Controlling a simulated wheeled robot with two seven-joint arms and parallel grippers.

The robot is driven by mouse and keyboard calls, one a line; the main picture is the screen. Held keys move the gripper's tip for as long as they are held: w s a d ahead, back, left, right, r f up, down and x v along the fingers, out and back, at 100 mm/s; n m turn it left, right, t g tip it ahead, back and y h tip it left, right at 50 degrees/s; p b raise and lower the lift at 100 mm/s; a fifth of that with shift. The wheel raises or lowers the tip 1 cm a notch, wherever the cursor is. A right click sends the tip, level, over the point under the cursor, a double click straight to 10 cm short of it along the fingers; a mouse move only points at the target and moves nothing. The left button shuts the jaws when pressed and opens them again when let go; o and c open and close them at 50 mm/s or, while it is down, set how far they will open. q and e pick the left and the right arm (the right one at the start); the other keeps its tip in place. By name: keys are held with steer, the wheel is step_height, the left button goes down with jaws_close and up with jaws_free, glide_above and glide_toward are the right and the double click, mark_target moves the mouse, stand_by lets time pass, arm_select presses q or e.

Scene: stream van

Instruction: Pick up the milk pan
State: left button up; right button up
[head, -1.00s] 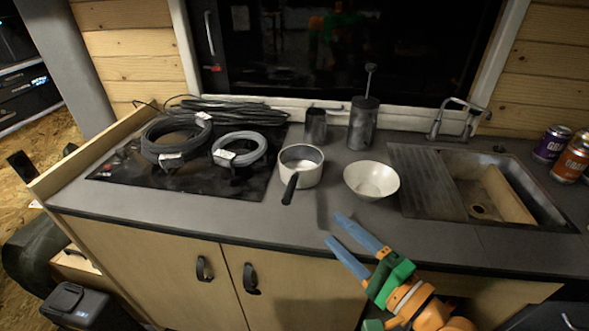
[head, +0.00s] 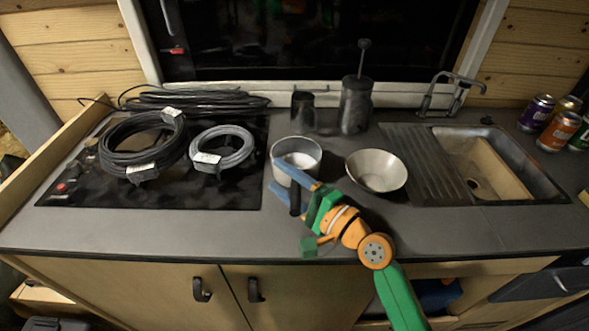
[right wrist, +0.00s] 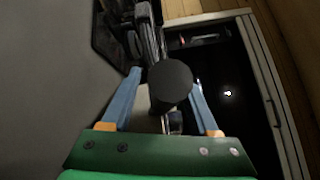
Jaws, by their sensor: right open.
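The milk pan (head: 308,150) is a small cream pan with a dark handle (head: 294,198) pointing toward the counter's front edge. It stands on the counter between the cables and a pale bowl (head: 376,171). My right gripper (head: 275,175) is at the pan's front, its two blue fingers open on either side of the handle. In the right wrist view, a dark round end, apparently the handle (right wrist: 170,84), shows between the open fingers (right wrist: 167,76); a pale part of the pan shows behind it. Contact cannot be told. My left gripper is not in view.
Coiled cables (head: 145,145) lie on the black hob (head: 200,195) at left. A dark cup (head: 303,110) and a tall canister (head: 355,105) stand behind the pan. A sink (head: 540,190) and several cans (head: 558,132) are at right. The front counter strip is clear.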

steer(key=shift+s+d, duration=0.15)
steer(key=c, duration=0.4)
jaws_close()
stand_by(0.8)
